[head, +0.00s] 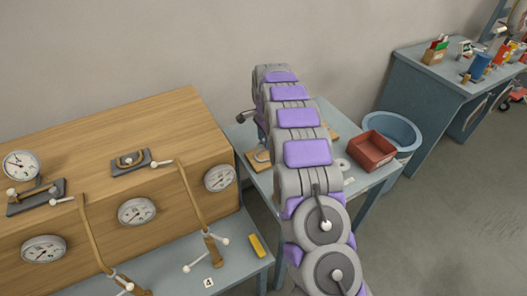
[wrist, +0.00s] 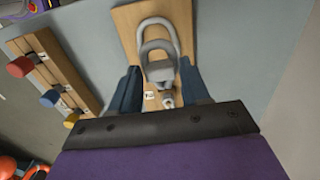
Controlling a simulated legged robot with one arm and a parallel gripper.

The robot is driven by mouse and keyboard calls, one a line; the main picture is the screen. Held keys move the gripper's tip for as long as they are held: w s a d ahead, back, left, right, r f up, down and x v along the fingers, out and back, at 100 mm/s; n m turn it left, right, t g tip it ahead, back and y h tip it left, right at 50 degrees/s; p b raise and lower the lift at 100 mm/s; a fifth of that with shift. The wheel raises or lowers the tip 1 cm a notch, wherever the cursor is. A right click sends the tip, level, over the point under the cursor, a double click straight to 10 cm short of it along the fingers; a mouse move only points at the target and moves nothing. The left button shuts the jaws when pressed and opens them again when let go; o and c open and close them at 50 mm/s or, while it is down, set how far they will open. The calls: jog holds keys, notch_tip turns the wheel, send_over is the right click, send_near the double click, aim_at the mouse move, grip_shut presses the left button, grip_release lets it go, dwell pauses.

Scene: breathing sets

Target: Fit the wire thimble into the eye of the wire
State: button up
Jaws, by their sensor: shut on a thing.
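In the wrist view my gripper (wrist: 161,76) reaches over a wooden board (wrist: 127,22), with one dark blue finger on each side of a grey piece. This piece looks like the wire thimble (wrist: 158,47), and the fingers are shut on it. A lighter grey loop, which looks like the eye of the wire (wrist: 158,21), arches around its far end. The thimble's rounded end appears within the loop's outline; I cannot tell whether it is seated or above it. In the head view my arm hides most of this work, and only part of the board (head: 258,166) shows.
A rack with red, blue and yellow knobs (wrist: 46,72) stands left in the wrist view. In the head view, a red tray (head: 373,150) and a blue tub (head: 392,130) are right of my arm. A wooden gauge cabinet (head: 110,135) stands at left.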

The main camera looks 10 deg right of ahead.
aim_at(265, 155)
jog(key=shift+d+f, duration=0.75)
jog(key=shift+f, duration=0.1)
jog(key=f, duration=0.1)
jog(key=a+f+b, duration=0.1)
jog(key=f, duration=0.1)
jog(key=shift+s+a+f, duration=0.1)
jog(key=shift+a+f, duration=0.05)
jog(key=shift+f, duration=0.15)
jog(key=shift+c, duration=0.5)
jog(key=shift+a, duration=0.3)
jog(key=shift+c, duration=0.5)
jog(key=o, duration=0.9)
jog(key=shift+c, duration=0.2)
jog(key=o, duration=0.4)
jog(key=shift+d, duration=0.45)
jog(key=shift+a+r, duration=0.1)
jog(key=shift+a, duration=0.05)
